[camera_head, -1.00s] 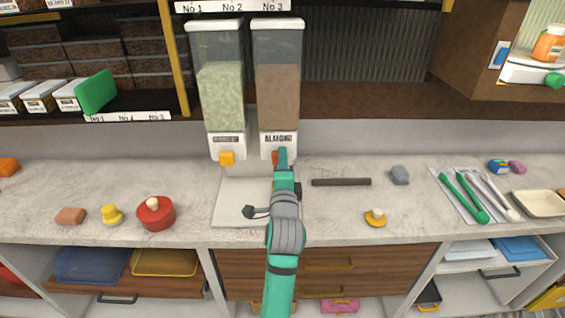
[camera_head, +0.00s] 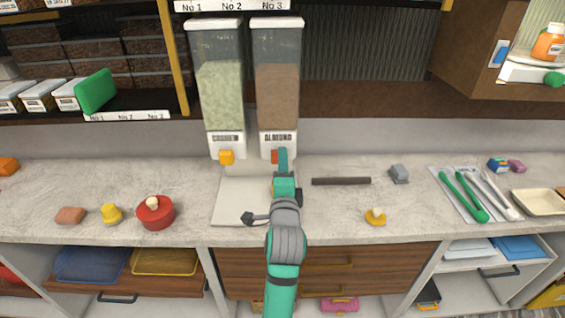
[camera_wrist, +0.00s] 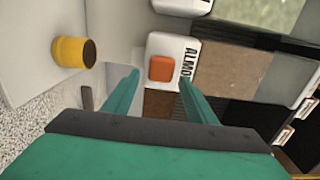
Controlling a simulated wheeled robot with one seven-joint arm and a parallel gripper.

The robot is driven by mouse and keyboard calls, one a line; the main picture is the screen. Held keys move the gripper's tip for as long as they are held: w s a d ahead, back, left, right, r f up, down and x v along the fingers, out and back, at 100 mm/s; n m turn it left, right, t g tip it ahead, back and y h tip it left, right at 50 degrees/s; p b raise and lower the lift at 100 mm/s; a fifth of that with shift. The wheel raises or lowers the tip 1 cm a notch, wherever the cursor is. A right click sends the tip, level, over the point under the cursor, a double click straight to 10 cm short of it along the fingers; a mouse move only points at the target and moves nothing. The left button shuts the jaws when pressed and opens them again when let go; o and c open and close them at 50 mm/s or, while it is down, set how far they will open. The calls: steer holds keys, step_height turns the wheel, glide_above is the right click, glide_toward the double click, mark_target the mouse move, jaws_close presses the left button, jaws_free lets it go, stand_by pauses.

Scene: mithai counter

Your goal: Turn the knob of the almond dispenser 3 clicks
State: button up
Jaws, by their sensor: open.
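The almond dispenser (camera_head: 278,85) is the right one of two clear dispensers on the back wall, filled with brown contents and labelled ALMOND. Its orange-red knob (camera_head: 275,156) is partly hidden by my gripper in the head view. In the wrist view the knob (camera_wrist: 161,68) shows whole on the white dispenser front, beyond and between my fingertips. My gripper (camera_wrist: 155,80) is open and empty, with a gap between its fingers and the knob. In the head view my gripper (camera_head: 283,158) is just in front of the knob.
The left dispenser (camera_head: 222,90) with green contents and a yellow knob (camera_head: 226,157) stands close by. A light tray (camera_head: 232,205) lies below on the counter. A dark bar (camera_head: 341,181) and a grey block (camera_head: 399,173) lie to the right. A red pot (camera_head: 156,212) stands left.

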steer(key=s, duration=0.8)
steer(key=shift+s, duration=0.25)
steer(key=w+a+r+n, duration=0.1)
steer(key=w+n, duration=1)
steer(key=n, duration=0.7)
steer(key=c, duration=1.1)
